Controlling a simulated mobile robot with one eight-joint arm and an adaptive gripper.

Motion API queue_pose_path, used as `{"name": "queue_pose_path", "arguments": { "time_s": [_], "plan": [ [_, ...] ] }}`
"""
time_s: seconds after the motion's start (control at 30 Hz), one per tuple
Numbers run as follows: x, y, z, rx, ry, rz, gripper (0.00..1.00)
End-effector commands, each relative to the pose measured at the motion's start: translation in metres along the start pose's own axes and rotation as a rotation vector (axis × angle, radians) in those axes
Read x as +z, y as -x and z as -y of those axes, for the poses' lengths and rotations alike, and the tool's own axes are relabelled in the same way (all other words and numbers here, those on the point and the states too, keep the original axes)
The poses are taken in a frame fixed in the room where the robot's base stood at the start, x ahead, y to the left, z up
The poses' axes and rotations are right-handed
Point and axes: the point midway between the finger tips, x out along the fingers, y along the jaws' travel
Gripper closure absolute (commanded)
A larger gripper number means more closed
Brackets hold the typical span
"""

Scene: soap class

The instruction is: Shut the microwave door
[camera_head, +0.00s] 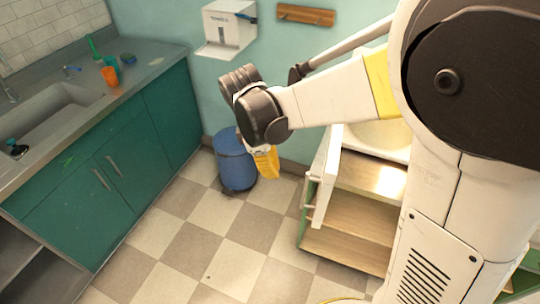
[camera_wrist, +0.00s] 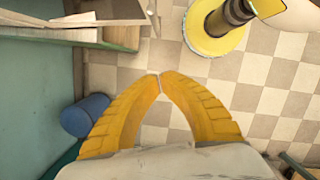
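My gripper (camera_head: 266,165) has yellow fingers and hangs in the air left of the wooden-shelved unit. In the wrist view its fingertips (camera_wrist: 160,76) meet with nothing seen between them, so it is shut and empty. A white box-like body with a pale yellowish inside (camera_head: 378,135), perhaps the microwave, sits on top of the unit, mostly hidden behind my arm. A white upright panel (camera_head: 325,178) stands out at the unit's left front; I cannot tell whether it is the microwave door or a cabinet door. My gripper is left of this panel, apart from it.
The open shelf unit (camera_head: 345,215) stands at right. A blue bin (camera_head: 234,160) is by the back wall, behind my gripper. A green counter (camera_head: 120,165) with a sink lines the left. A towel dispenser (camera_head: 229,30) hangs on the wall. The checkered floor (camera_head: 225,250) between is clear.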

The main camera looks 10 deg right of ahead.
Motion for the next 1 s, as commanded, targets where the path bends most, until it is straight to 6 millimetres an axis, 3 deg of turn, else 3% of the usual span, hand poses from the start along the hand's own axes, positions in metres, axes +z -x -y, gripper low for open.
{"name": "queue_pose_path", "arguments": {
  "time_s": [0.37,0.6,1.0],
  "plan": [
    [-0.001,-0.083,-0.001,0.001,-0.003,-0.001,1.0],
    [0.033,-0.086,0.0,0.001,-0.004,-0.001,1.0],
    [0.039,-0.086,0.0,0.002,-0.002,-0.001,1.0]
  ]
}}
